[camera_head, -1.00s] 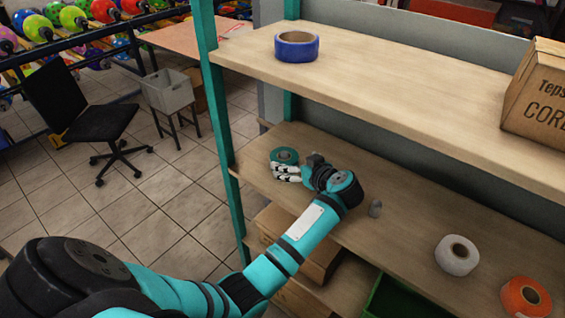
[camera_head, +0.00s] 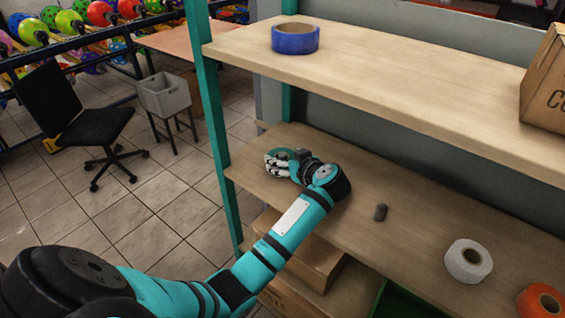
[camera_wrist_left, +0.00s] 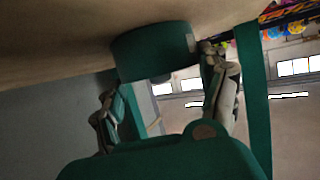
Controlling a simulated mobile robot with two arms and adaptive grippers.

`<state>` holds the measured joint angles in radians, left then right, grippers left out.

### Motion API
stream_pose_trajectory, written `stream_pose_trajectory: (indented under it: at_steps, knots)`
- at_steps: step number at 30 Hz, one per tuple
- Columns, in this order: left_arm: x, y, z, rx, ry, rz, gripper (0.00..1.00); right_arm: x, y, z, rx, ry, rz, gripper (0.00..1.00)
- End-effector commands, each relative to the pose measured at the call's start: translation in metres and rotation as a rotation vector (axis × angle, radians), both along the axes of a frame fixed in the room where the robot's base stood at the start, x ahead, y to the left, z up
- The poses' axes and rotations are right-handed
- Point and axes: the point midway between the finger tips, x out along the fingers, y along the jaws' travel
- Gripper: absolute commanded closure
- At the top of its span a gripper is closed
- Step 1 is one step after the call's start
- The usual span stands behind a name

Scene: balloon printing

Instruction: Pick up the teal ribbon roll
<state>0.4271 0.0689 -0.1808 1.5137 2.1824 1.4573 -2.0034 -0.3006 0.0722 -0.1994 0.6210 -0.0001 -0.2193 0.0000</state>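The teal ribbon roll (camera_head: 283,154) lies on the lower shelf board near its left end. My left gripper (camera_head: 281,165) is at the roll and partly hides it. In the left wrist view, the roll (camera_wrist_left: 150,50) is at the ends of the fingers. The right finger there overlaps or touches the roll's side, and the left finger's tip is close below its other edge. The fingers of the left gripper (camera_wrist_left: 157,75) are spread apart. Firm contact on both sides cannot be made out. My right gripper is not in view.
A blue roll (camera_head: 295,38) sits on the upper shelf above my left arm. A teal post (camera_head: 212,130) stands left of the gripper.

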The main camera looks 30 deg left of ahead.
Motion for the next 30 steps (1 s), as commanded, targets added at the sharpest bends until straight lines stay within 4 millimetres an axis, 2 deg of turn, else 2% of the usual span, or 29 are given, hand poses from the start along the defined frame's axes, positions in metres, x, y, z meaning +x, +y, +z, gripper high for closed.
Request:
stream_pose_trajectory:
  at_steps: [1, 5, 14, 17, 24, 30]
  knots:
    - [0.000, 0.000, -0.002, -0.001, 0.004, 0.001, 0.41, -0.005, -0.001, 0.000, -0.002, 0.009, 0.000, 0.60]
    - [-0.001, 0.000, -0.003, -0.003, 0.005, 0.001, 0.58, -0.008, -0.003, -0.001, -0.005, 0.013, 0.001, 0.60]
    - [-0.001, 0.000, 0.001, -0.004, 0.005, 0.001, 0.58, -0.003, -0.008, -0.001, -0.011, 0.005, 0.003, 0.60]
    - [0.000, 0.000, 0.016, -0.004, 0.000, 0.001, 0.58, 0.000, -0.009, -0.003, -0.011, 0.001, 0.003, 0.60]
    - [0.000, 0.000, 0.066, -0.004, -0.003, 0.002, 0.58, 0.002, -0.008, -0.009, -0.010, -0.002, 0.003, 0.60]
    - [0.000, 0.000, 0.093, -0.002, 0.000, 0.000, 0.58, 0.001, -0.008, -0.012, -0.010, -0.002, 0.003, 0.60]
